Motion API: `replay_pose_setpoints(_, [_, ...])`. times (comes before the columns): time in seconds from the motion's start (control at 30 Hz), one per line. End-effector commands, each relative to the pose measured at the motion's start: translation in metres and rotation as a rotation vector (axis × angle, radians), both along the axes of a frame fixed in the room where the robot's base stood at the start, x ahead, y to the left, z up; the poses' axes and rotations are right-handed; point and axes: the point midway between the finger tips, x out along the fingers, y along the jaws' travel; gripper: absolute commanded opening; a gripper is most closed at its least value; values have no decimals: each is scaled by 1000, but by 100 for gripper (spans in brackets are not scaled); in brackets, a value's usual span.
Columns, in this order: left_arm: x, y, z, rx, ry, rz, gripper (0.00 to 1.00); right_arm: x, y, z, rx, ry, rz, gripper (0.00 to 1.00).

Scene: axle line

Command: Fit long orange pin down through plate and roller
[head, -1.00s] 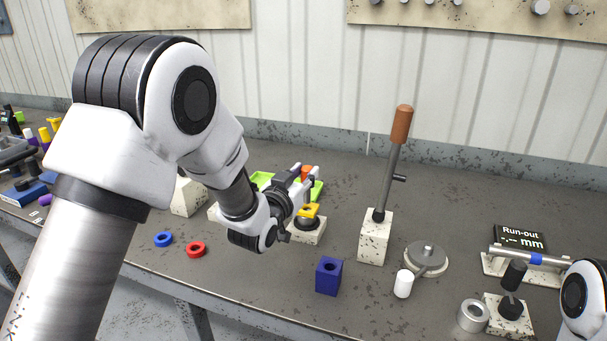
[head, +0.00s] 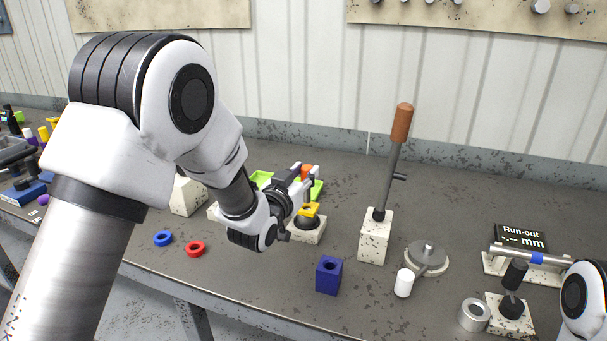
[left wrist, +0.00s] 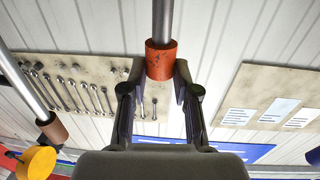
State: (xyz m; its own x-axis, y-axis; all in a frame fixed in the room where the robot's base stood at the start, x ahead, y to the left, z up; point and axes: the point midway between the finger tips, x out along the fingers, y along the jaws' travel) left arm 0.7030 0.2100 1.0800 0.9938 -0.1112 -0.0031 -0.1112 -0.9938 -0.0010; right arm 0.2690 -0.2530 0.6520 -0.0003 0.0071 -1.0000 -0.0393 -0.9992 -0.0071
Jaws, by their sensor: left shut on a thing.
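My left gripper (head: 305,170) is shut on the orange head of the long pin (head: 307,173). The left wrist view shows the orange head (left wrist: 161,60) between the fingertips (left wrist: 158,85), with a grey shaft running out of it. The head is held above a yellow plate (head: 309,209), which sits over a dark round part, probably the roller (head: 306,223), on a pale block (head: 307,236). The pin's lower end and the holes are hidden or too small to tell in the head view. My right gripper is out of view.
A lever with a brown handle (head: 402,123) stands right of the pale block.

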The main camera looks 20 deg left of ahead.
Motion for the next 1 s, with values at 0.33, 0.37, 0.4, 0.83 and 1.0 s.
replay_pose_setpoints(0.33, [0,0,0,0,-2,0,0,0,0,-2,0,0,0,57])
replay_pose_setpoints(0.37, [0,0,0,0,-2,0,0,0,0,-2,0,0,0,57])
replay_pose_setpoints(0.4, [0,0,0,0,-2,0,0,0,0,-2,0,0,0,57])
replay_pose_setpoints(0.83, [0,0,-5,0,-1,0,0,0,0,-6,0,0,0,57])
replay_pose_setpoints(1.0, [0,0,-9,0,-1,0,0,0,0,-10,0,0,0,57])
